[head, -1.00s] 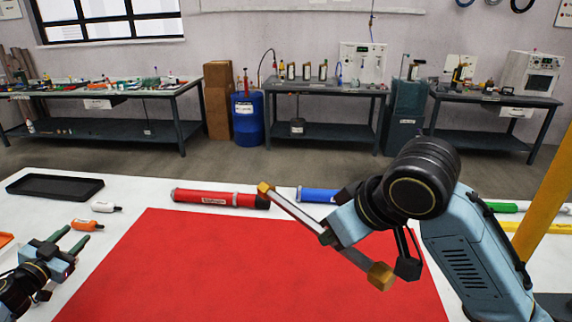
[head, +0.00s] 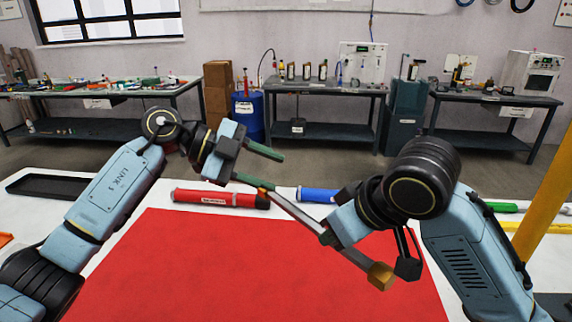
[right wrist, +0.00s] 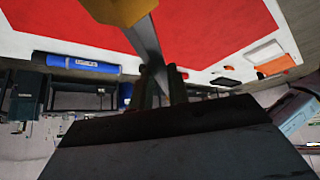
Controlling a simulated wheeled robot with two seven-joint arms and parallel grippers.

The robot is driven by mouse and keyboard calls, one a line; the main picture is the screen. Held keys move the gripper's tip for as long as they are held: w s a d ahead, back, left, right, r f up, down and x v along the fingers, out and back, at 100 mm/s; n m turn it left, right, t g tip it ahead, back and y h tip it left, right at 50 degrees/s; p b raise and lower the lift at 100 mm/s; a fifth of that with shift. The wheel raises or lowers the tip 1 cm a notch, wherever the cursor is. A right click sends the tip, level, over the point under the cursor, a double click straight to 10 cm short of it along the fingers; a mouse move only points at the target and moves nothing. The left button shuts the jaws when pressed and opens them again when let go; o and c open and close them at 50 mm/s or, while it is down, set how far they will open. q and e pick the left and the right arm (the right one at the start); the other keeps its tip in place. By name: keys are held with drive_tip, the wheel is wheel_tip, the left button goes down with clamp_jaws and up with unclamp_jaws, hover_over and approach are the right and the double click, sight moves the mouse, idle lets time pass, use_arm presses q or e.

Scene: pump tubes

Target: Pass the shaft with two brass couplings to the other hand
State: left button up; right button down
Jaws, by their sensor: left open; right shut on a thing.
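The shaft (head: 298,214) is a grey bar with a brass coupling at each end. It slants from upper left to lower right above the red mat (head: 250,265). Its near brass coupling (head: 380,277) shows clearly; the far one is largely hidden by a left finger. My right gripper (head: 328,238) is shut on the shaft around its middle. The right wrist view shows the shaft (right wrist: 147,42) between the fingers and one brass coupling (right wrist: 118,8). My left gripper (head: 279,173) is open, its green fingers beside the shaft's far end; contact cannot be told.
A red cylinder (head: 215,198) and a blue cylinder (head: 318,195) lie on the white table behind the mat. A black tray (head: 45,186) is at the left, partly behind my left arm. Green and yellow items lie at the right. The mat is clear.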

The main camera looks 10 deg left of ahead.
sight(306, 214)
drive_tip(key=shift+r, duration=0.1)
use_arm(q)
drive_tip(key=s+d+r+m+t+y, duration=0.15)
drive_tip(key=s+d+r+y, duration=0.35)
drive_tip(key=y, duration=0.5)
drive_tip(key=shift+m+g, duration=0.25)
drive_tip(key=shift+m, duration=0.1)
drive_tip(key=x, duration=0.4)
drive_tip(key=s+x, duration=0.1)
drive_tip(key=x, duration=0.7)
drive_tip(key=shift+s+f, duration=0.2)
drive_tip(key=shift+f, duration=0.05)
drive_tip(key=shift+r, duration=0.1)
clamp_jaws()
use_arm(e)
drive_tip(key=shift+a, duration=0.1)
drive_tip(key=c, duration=1.3)
unclamp_jaws()
drive_tip(key=shift+o, duration=0.2)
